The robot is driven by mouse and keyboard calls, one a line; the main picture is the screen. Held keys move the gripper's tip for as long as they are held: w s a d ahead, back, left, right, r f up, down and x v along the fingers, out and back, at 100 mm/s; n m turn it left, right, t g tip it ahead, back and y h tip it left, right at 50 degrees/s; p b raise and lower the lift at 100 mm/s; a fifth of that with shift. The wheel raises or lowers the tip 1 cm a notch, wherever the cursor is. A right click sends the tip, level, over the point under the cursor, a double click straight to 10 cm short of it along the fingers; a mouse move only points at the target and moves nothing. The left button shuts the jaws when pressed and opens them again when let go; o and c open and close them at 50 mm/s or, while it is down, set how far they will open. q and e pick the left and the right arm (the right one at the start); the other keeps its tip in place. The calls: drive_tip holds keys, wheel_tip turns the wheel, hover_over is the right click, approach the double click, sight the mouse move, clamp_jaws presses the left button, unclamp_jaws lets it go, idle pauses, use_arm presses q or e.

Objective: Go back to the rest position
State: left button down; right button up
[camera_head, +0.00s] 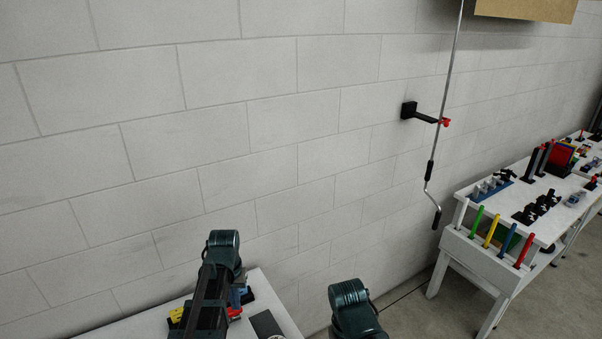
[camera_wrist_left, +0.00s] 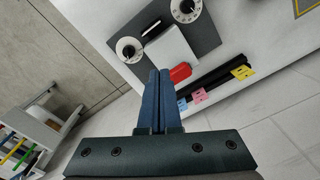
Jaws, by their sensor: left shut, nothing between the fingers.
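My left gripper shows best in the left wrist view (camera_wrist_left: 158,72), where its two blue fingers lie together, shut with nothing between them. It is above a white surface (camera_wrist_left: 262,28) bearing a dark grey panel (camera_wrist_left: 203,38) with two white dials, a pale block and a red piece. In the head view my left arm reaches over a white table (camera_head: 265,287) at the bottom, and the arm hides part of it. Only a dark upper part of my right arm shows at the bottom middle; my right gripper is out of view.
A white bench (camera_head: 465,262) with coloured tubes and tools stands at the right. A block wall (camera_head: 250,120) fills the back. Grey floor (camera_head: 405,315) is free between the tables.

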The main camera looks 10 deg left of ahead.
use_arm(q)
drive_tip(key=s+d+f+m+b, duration=0.2)
drive_tip(key=s+d+f+b, duration=0.4)
drive_tip(key=d+f+b, duration=0.3)
drive_tip(key=s+d+f+m+y+b, duration=0.1)
drive_tip(key=s+d+f+m+b, duration=0.2)
drive_tip(key=s+d+f+b, duration=0.3)
drive_tip(key=d+f+b, duration=0.3)
drive_tip(key=d+f, duration=0.1)
drive_tip(key=shift+s+d+f, duration=0.15)
drive_tip(key=shift+s+d, duration=0.1)
drive_tip(key=shift+s, duration=0.1)
